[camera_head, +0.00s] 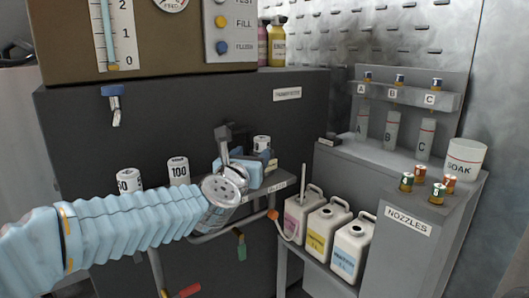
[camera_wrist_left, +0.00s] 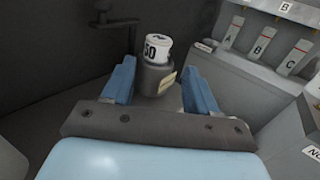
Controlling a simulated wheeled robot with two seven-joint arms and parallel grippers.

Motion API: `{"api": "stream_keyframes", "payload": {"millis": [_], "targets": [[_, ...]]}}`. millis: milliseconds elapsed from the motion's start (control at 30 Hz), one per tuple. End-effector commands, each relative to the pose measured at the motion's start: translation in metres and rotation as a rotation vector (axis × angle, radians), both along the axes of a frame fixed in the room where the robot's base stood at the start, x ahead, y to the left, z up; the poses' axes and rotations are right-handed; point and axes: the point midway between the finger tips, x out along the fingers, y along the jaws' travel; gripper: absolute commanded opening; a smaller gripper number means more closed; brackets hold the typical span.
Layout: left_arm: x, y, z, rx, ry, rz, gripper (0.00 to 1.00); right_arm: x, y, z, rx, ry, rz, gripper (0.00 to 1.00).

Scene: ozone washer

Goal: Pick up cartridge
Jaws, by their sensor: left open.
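A white cartridge with black digits (camera_wrist_left: 157,48) stands upright in a dark round holder (camera_wrist_left: 155,78) in the left wrist view; "50" is readable on it. It also shows in the head view (camera_head: 262,143), just beyond my left gripper (camera_head: 243,168). My left gripper is open and empty; its blue fingers (camera_wrist_left: 158,75) lie on either side of the holder's front, apart from the cartridge. Two more white cartridges stand further left, one marked 100 (camera_head: 178,170) and one partly hidden by my arm (camera_head: 129,180). My right gripper is not in view.
A dark cabinet wall (camera_head: 180,115) rises behind the holder. White jugs (camera_head: 325,228) stand on a low shelf to the right. A grey nozzle stand (camera_head: 400,225) with small brass nozzles (camera_head: 438,193) and a SOAK cup (camera_head: 466,158) is further right. A tap lever (camera_head: 115,100) hangs at left.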

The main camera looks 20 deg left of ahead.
Motion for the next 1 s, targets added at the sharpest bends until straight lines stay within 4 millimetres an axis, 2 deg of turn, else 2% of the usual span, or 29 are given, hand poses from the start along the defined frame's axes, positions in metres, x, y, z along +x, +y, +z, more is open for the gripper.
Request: {"api": "stream_keyframes", "payload": {"millis": [100, 200, 467, 700, 1000], "targets": [[0.028, 0.0, 0.001, -0.001, 0.004, 0.0, 0.58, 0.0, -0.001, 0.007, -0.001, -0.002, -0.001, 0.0], [0.045, 0.001, 0.001, 0.0, 0.003, 0.0, 0.58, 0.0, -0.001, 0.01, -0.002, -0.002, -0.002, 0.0], [0.07, 0.002, 0.0, 0.001, 0.003, 0.001, 0.58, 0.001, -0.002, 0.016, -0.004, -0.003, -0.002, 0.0], [0.106, 0.003, -0.002, 0.001, 0.003, -0.001, 0.58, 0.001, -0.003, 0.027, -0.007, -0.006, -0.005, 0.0], [0.111, 0.003, -0.003, 0.002, 0.002, 0.0, 0.57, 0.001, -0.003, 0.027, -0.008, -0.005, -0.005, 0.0]]}}
